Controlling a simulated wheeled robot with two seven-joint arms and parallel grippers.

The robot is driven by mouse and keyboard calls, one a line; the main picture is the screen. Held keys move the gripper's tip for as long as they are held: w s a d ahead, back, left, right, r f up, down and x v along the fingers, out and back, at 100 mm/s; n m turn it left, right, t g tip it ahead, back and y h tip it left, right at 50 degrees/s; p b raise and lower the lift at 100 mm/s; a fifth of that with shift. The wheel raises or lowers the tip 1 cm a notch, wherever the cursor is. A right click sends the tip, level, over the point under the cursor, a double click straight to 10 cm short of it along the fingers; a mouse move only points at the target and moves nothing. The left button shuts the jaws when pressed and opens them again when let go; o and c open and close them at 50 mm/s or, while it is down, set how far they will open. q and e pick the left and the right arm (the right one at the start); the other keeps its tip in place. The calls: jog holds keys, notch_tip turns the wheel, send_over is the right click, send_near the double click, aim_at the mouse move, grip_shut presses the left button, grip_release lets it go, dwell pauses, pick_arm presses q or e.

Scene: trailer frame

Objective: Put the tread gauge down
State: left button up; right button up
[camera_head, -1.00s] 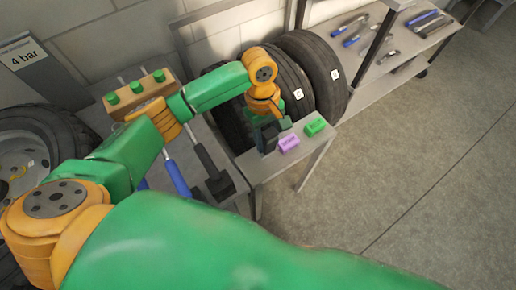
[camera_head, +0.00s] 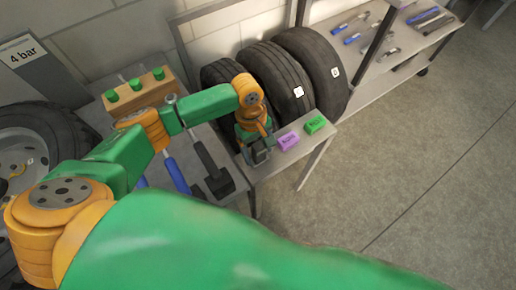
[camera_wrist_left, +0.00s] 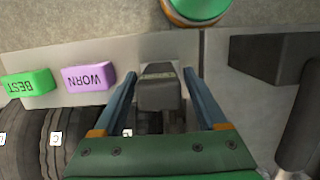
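My left gripper (camera_head: 260,157) points down at the near left end of a narrow grey bench (camera_head: 264,179). In the left wrist view its two blue fingers (camera_wrist_left: 160,80) stand either side of the dark grey tread gauge (camera_wrist_left: 158,90), with its tips close against the gauge's sides. The gauge appears held between them. Whether its underside touches the bench cannot be told. A purple block marked WORN (camera_head: 288,140) and a green block marked BEST (camera_head: 315,124) lie in a row on the bench; they also show in the wrist view. My right gripper is not in view.
Upright tyres (camera_head: 275,80) stand behind the bench. A dark mallet (camera_head: 212,170) and a blue-handled tool (camera_head: 175,175) lie on the surface to the left, near a wooden block with green knobs (camera_head: 140,90). A tool shelf (camera_head: 385,60) stands back right. The floor at right is clear.

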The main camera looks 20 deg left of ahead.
pick_arm(q)
notch_tip(320, 180, up, 12)
jog(key=w+a+p, duration=0.1)
jog(key=shift+w+a, duration=0.25)
jog(key=shift+a, duration=0.15)
